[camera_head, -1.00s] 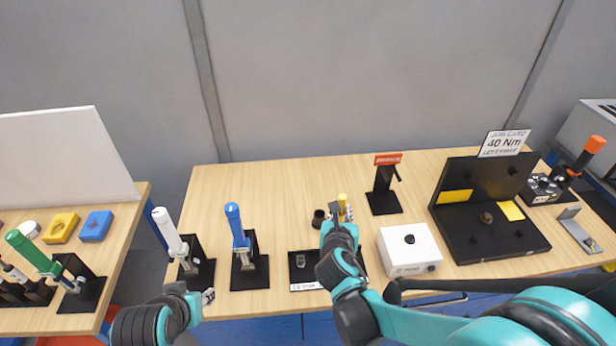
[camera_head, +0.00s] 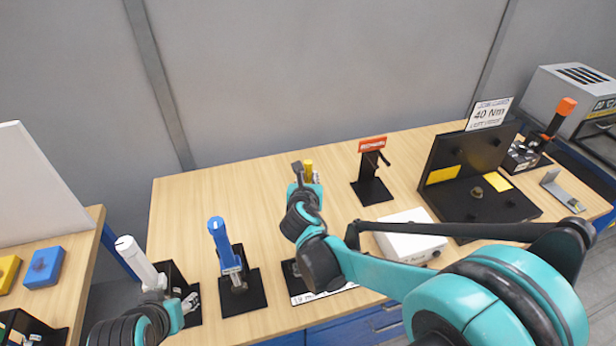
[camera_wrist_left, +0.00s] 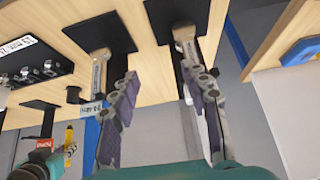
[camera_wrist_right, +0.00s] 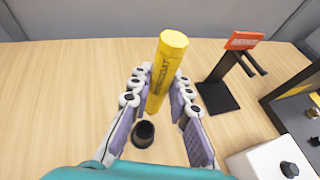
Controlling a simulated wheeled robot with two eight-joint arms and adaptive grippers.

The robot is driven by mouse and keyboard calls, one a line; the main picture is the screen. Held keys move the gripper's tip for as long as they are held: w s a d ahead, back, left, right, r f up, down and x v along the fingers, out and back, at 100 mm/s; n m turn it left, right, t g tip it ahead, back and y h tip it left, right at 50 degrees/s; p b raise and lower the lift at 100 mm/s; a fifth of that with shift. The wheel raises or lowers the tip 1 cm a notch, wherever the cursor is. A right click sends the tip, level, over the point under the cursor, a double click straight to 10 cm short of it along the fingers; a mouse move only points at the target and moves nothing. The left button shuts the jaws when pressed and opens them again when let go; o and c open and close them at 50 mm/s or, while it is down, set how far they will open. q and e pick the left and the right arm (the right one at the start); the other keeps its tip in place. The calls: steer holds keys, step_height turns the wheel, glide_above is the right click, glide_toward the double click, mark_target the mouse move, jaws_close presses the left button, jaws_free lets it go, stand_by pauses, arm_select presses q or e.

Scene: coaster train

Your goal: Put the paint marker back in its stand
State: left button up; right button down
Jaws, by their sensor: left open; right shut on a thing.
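The yellow paint marker (camera_wrist_right: 166,68) stands nearly upright between the fingers of my right gripper (camera_wrist_right: 154,92), which is shut on it. Its yellow top also shows in the head view (camera_head: 309,168). A small round black cup (camera_wrist_right: 143,134), which looks like the marker's stand, is on the table just below the marker's lower end in the right wrist view. The fingers partly hide that end, and I cannot tell whether it touches the cup. In the head view my right gripper (camera_head: 305,185) hides the cup. My left gripper (camera_wrist_left: 158,78) is open at the bottom left (camera_head: 188,302).
A black stand with a red sign (camera_head: 372,144) is right of the marker. A white box (camera_head: 408,240) and a black case (camera_head: 485,205) lie further right. Blue-handled (camera_head: 222,245) and white-handled (camera_head: 138,262) tools stand left. The table's back left is clear.

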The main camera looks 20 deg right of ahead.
arm_select(q)
steer(key=shift+f+b, duration=1.65)
steer(key=shift+f, duration=0.2)
arm_select(e)
steer(key=shift+s+f, duration=0.1)
steer(key=shift+f, duration=2.05)
arm_select(q)
steer(key=shift+f, duration=0.15)
arm_select(e)
steer(key=shift+f, duration=0.2)
arm_select(q)
steer(key=shift+f+b, duration=2.95)
steer(key=shift+b, duration=0.2)
arm_select(e)
steer(key=shift+f, duration=3.35)
steer(key=c, duration=1.3)
jaws_free()
steer(key=shift+c, duration=0.2)
steer(key=v, duration=1.2)
